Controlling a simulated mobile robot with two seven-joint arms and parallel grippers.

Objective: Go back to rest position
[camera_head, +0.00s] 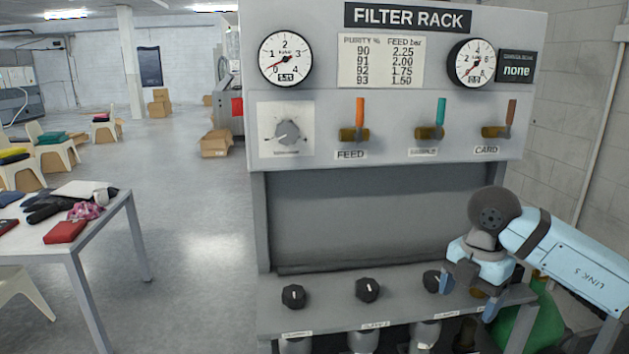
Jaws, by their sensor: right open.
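My right gripper (468,297) is open over the right end of the lower ledge of the filter rack (285,222). Its arm comes in from the right. Its fingers point down, next to a black knob (431,280), which it partly overlaps in the picture. My left gripper is out of view.
The rack's upper panel has two gauges (286,59), a dial (288,133) and three upright valve levers, one of them orange (360,111). A table (118,208) with cloths stands at left. Floor (200,235) between them is clear. A green container (545,325) sits behind my right arm.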

